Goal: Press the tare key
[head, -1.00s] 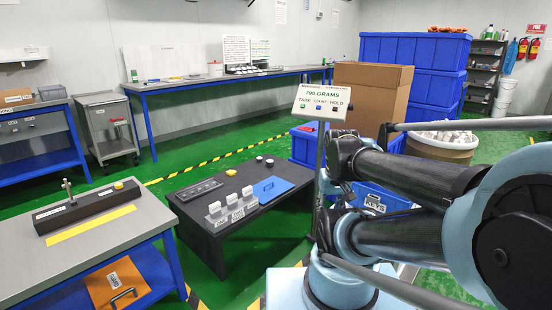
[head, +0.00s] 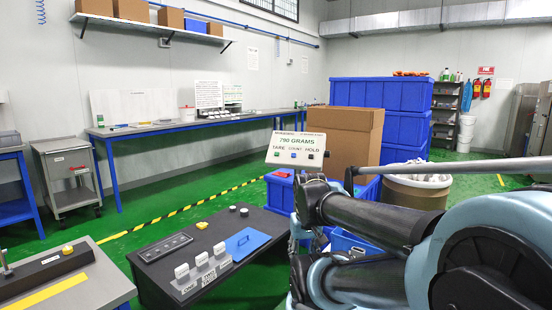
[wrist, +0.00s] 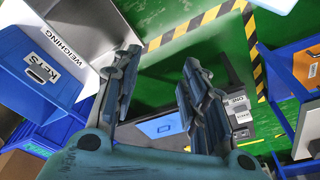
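The scale display panel (head: 297,149) stands near the middle of the head view, behind the nearest part of my arm. It reads 790 GRAMS, with TARE, COUNT and HOLD lettered below. The small tare key (head: 276,154) is at the panel's lower left, with a blue key and a dark key to its right. My gripper (wrist: 160,58) is open and empty in the wrist view, its two fingers spread apart over the floor and low black platform. The panel's key face does not show in the wrist view. In the head view I cannot make out the fingertips.
The low black platform (head: 165,282) holds white labelled blocks and a blue plate (head: 247,241). A grey-topped bench (head: 92,294) is at lower left. A cardboard box (head: 345,128) and stacked blue crates (head: 405,128) stand behind the panel. A KEYS bin (wrist: 35,85) is left in the wrist view.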

